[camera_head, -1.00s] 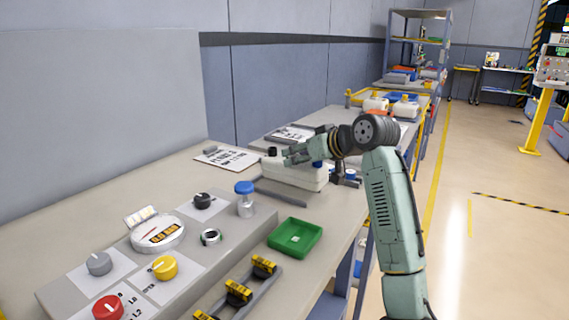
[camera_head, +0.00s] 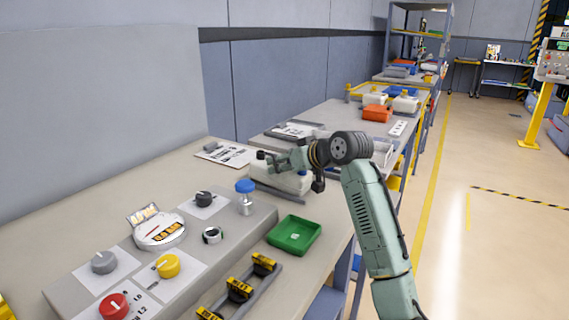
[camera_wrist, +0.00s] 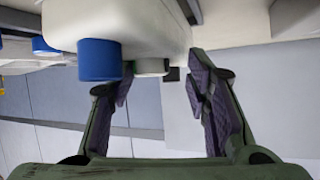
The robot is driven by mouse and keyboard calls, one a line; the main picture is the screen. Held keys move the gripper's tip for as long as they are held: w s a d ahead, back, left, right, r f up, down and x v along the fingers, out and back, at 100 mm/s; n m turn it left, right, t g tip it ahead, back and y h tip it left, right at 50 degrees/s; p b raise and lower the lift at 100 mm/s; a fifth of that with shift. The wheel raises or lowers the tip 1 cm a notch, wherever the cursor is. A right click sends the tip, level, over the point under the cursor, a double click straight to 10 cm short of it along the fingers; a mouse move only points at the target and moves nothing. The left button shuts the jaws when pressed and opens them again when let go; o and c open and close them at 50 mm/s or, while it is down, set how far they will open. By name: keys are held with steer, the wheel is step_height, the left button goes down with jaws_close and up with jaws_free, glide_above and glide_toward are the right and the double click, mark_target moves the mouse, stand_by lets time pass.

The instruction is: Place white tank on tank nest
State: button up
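A white tank (camera_head: 290,181) stands on the bench, partly hidden by my gripper and wrist. A dark grey rail (camera_head: 275,192) runs along its near side; whether this is part of the tank nest I cannot tell. My gripper (camera_head: 272,160) is just above the tank's top. In the wrist view the white tank (camera_wrist: 135,22) fills the upper middle, with a blue cap (camera_wrist: 99,60) and a smaller pale cap (camera_wrist: 152,67). The fingers stand wide apart below the tank in that picture, with nothing pinched between them.
A panel with knobs (camera_head: 168,265), a blue-topped post (camera_head: 245,195), a green tray (camera_head: 294,235) and a rack of yellow-black pieces (camera_head: 240,288) lie nearer. An orange bin (camera_head: 377,114) and other white tanks (camera_head: 405,104) stand on the farther bench.

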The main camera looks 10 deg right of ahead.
steer(key=shift+o, duration=1.2)
steer(key=shift+f, duration=0.35)
steer(key=shift+w, duration=0.1)
steer(key=b+v, duration=0.2)
steer(key=v, duration=1)
steer(key=shift+r, duration=0.25)
